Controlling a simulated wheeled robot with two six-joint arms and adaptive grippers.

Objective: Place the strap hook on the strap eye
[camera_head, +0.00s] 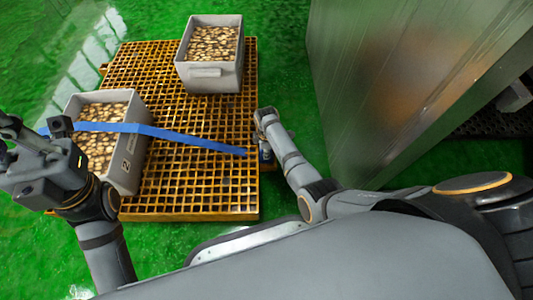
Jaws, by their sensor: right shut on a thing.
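A blue strap (180,136) runs from beside my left gripper across the near crate and the yellow grating to my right gripper. My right gripper (264,153) points down at the grating's right edge and is shut at the strap's right end, where the strap hook is; the hook is too small and covered to make out. My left gripper (36,132) is at the left edge, its fingers apart, close to the strap's left end. I cannot tell whether it touches the strap. The strap eye cannot be made out.
A yellow grated pallet (190,185) lies on the green floor. Two grey crates of round tan pieces stand on it, one at the back (207,82) and one at the left (128,170).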

